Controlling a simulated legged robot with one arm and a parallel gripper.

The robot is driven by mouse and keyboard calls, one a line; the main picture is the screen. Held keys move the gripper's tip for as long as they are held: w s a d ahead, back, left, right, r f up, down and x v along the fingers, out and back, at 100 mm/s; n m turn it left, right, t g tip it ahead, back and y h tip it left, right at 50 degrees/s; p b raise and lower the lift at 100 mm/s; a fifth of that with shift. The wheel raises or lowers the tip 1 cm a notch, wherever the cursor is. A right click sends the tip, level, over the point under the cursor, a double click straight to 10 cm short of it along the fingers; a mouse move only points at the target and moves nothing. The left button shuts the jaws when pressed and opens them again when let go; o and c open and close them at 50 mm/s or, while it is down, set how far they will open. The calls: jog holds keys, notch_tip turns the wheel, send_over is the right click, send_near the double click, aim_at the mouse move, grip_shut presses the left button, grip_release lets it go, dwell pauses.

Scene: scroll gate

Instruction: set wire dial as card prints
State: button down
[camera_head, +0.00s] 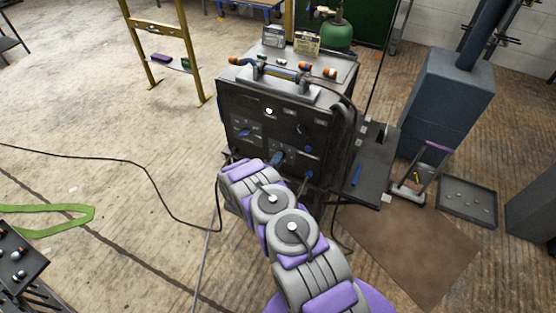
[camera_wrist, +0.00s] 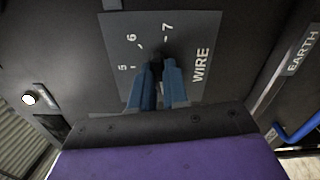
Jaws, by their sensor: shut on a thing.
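The grey WIRE plate (camera_wrist: 186,38) fills the upper middle of the wrist view, with the numbers 5, 6 and 7 and tick marks, turned sideways. My gripper (camera_wrist: 158,76) has its two blue fingers closed around the dark wire dial (camera_wrist: 156,64) at the plate's middle. The fingers hide most of the dial, and I cannot tell where its pointer sits. In the head view my gripper (camera_head: 278,158) is at the front of the black welding machine (camera_head: 240,107). Two small printed cards, a grey one (camera_head: 272,37) and a cream one (camera_head: 306,43), stand on top; their print is too small to read.
An EARTH label (camera_wrist: 302,53) and a blue part (camera_wrist: 300,131) are at the right of the wrist view. A white round button or lamp (camera_wrist: 29,98) is at the left. A black cable (camera_head: 130,160) crosses the floor. A side shelf (camera_head: 368,172) juts out right of the machine.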

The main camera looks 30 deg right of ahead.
jog(key=shift+s+f, duration=0.1)
jog(key=shift+f, duration=0.05)
jog(key=shift+w+a+f+m+p, duration=0.1)
jog(key=shift+m+p, duration=1.15)
jog(key=shift+m, duration=3.65)
jog(key=shift+w+a+f+m+p, duration=0.15)
jog(key=shift+m+p, duration=1.15)
jog(key=shift+m, duration=3.6)
jog(key=shift+w+a+f+m+p, duration=0.1)
jog(key=shift+m+p, duration=1.15)
jog(key=shift+m, duration=3.65)
